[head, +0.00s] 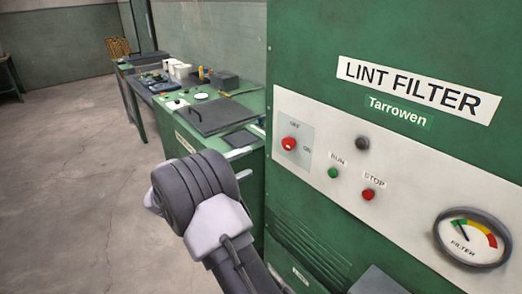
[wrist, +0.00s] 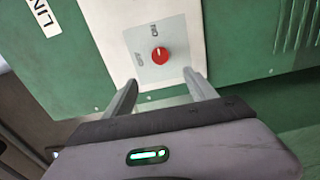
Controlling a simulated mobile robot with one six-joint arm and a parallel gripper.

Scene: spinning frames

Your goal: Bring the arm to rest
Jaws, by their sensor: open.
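My arm reaches up from the bottom of the head view, with its dark ribbed wrist joint (head: 195,190) in front of the green bench. My gripper (wrist: 160,77) shows in the wrist view with its two grey fingers apart and nothing between them. Beyond the fingertips is a red rotary knob (wrist: 160,56) on a grey plate marked OFF and ON. The fingers look clear of the knob, and its small white mark seems to point towards ON. The same knob (head: 289,144) shows in the head view on the lint filter panel.
The green lint filter cabinet (head: 300,40) fills the right, with a green RUN button (head: 333,173), a red STOP button (head: 368,195), a dark round fitting (head: 362,143) and a gauge (head: 472,238). A cluttered bench (head: 208,116) stands behind my wrist. Floor (head: 70,180) at left is clear.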

